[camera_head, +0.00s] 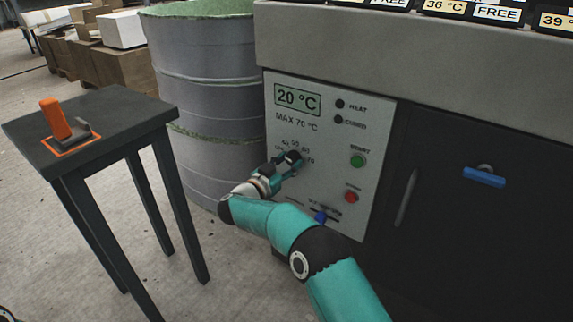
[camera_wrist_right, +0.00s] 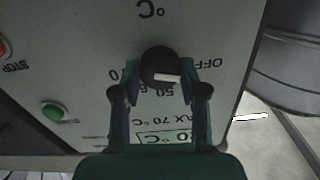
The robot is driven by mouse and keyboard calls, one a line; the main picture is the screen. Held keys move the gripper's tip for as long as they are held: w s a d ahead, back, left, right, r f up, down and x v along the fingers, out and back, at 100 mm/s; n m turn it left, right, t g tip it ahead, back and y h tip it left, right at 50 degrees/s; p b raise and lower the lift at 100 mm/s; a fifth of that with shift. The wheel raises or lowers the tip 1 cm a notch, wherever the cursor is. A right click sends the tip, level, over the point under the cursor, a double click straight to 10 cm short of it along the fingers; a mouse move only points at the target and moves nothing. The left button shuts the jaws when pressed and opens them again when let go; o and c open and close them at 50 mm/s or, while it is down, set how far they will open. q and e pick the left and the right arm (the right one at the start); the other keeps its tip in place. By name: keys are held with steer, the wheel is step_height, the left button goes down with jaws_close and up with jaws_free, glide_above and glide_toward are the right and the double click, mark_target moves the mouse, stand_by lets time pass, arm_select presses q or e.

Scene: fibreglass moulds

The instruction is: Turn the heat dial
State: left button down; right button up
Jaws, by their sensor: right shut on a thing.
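The heat dial (camera_wrist_right: 160,66) is a round black knob with a white pointer mark, set on the grey control panel (camera_head: 368,108). My right gripper (camera_head: 290,160) is at the dial in the head view. In the right wrist view, its two fingers (camera_wrist_right: 160,80) are shut on the dial from either side. That view is upside down. The scale numbers around the dial are partly hidden by the fingers. The display (camera_head: 297,99) above reads 20 °C, over the print MAX 70 °C.
A green START button (camera_head: 357,160) and red STOP button (camera_head: 351,197) sit right of the dial. A dark table (camera_head: 88,122) with an orange-handled tool (camera_head: 56,120) and a grey drum (camera_head: 205,60) stand left.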

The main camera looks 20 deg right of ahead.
steer(key=m+b, duration=0.1)
steer(key=m, duration=0.4)
steer(key=shift+d, duration=0.1)
steer(key=m+b, duration=0.1)
steer(key=m, duration=0.1)
steer(key=m+b, duration=0.2)
steer(key=m, duration=0.1)
steer(key=shift+d+f+m, duration=0.1)
steer(key=shift+f+m, duration=0.1)
steer(key=shift+m, duration=0.1)
steer(key=m+b, duration=0.2)
steer(key=m, duration=0.1)
steer(key=shift+m, duration=0.3)
steer(key=m+b, duration=0.2)
steer(key=m, duration=0.1)
steer(key=shift+f+m+b, duration=0.1)
steer(key=shift+m+b, duration=0.75)
steer(key=shift+m, duration=1.85)
